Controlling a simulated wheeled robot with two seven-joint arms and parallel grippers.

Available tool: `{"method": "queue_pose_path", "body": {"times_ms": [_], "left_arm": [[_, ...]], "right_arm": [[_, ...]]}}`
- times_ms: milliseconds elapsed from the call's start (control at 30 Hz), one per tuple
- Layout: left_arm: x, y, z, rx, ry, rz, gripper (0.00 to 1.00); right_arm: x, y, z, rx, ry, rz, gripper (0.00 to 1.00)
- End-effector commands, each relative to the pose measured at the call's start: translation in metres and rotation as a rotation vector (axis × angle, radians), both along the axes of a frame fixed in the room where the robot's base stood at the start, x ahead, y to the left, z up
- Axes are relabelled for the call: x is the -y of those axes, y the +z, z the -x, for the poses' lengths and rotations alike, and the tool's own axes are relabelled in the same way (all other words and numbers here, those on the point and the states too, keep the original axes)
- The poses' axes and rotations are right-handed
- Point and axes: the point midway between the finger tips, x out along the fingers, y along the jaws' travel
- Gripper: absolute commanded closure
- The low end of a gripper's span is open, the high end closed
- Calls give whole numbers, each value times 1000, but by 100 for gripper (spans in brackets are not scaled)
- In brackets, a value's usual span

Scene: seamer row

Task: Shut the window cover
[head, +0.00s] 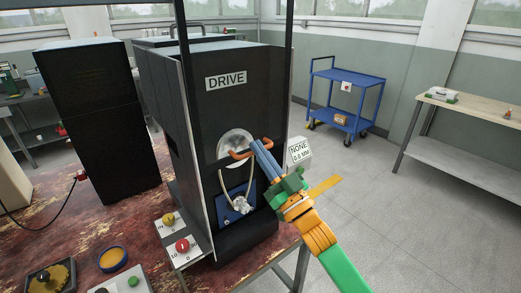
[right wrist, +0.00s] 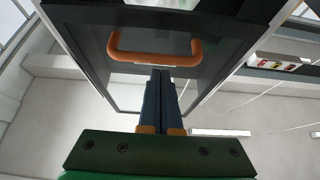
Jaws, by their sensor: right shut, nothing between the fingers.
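The window cover appears as a dark-framed panel in the right wrist view (right wrist: 222,62), with an orange U-shaped handle (right wrist: 152,58) across it. In the head view the handle (head: 238,155) shows in front of the round metal disc (head: 236,145) on the black machine labelled DRIVE (head: 265,105). My right gripper (head: 257,145) is shut and empty, its fingertips beside the right end of the handle. In the right wrist view its blue fingers (right wrist: 161,72) end just below the handle bar; I cannot tell whether they touch it. My left gripper is not in view.
A red knob (head: 182,245) and a yellow knob (head: 169,219) stand at the machine's lower left on the worn red table (head: 85,225). A blue trolley (head: 345,78) stands behind on open floor.

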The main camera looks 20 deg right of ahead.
Motion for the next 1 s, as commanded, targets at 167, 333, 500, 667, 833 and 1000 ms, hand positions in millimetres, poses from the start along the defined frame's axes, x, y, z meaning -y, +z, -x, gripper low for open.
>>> {"method": "queue_pose_path", "body": {"times_ms": [167,333,500,667,833,1000], "left_arm": [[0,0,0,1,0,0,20],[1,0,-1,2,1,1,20],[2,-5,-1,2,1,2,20],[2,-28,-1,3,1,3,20],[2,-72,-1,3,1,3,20],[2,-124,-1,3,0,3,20]], "right_arm": [[-1,-6,-1,0,0,0,100],[0,-6,0,0,0,0,100],[0,-11,0,0,0,0,100],[0,-39,-1,-3,0,0,100],[0,-92,-1,-4,-1,1,100],[0,-155,-1,-4,0,0,100]]}}
